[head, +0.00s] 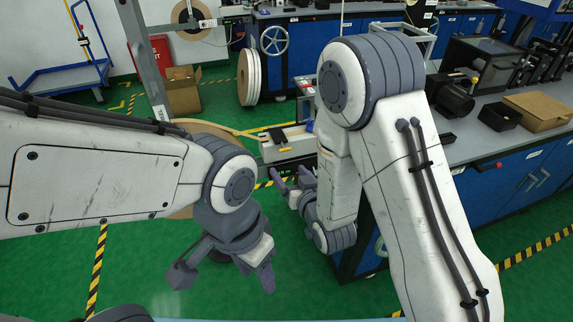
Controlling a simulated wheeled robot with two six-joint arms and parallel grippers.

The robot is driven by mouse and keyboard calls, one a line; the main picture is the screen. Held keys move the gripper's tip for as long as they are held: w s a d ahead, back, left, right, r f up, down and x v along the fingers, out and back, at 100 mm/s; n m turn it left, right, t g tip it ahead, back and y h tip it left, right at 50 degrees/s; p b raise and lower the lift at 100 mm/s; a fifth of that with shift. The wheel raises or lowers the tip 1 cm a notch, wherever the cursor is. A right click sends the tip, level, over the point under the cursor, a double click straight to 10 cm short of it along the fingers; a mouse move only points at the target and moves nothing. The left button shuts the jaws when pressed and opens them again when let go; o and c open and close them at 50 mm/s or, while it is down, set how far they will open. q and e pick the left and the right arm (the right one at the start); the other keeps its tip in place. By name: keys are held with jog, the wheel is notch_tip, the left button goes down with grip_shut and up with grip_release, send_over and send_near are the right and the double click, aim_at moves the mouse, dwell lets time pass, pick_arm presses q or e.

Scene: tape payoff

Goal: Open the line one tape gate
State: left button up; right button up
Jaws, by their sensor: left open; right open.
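A pale bench-like unit (270,153) stands in the middle, with a dark block (279,136) and a small yellow part (286,150) on it. I cannot tell which part of it, if any, is the line one tape gate. A large tan tape reel (222,127) shows beside it, mostly hidden behind my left arm. My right gripper (292,184) is open just in front of the unit, pointing left; I cannot tell whether it touches anything. My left gripper (224,277) is open and empty, lower down over the green floor, apart from the unit.
A blue workbench (520,185) with a grey top runs along the right, close to my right arm. A white-rimmed reel (249,78), a cardboard box (182,92) and a blue cart (62,78) stand behind. Green floor is free at lower left.

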jog(key=d+f+t, duration=0.1)
jog(key=f, duration=0.1)
jog(key=t+b, duration=0.2)
jog(key=b, duration=0.2)
send_near(280, 139)
jog(key=w, duration=0.3)
pick_arm(q)
jog(key=shift+f, duration=2.6)
pick_arm(e)
jog(key=shift+w+a+f+m, duration=0.2)
jog(key=shift+w+a+m, duration=0.1)
jog(key=shift+a, duration=0.2)
grip_shut()
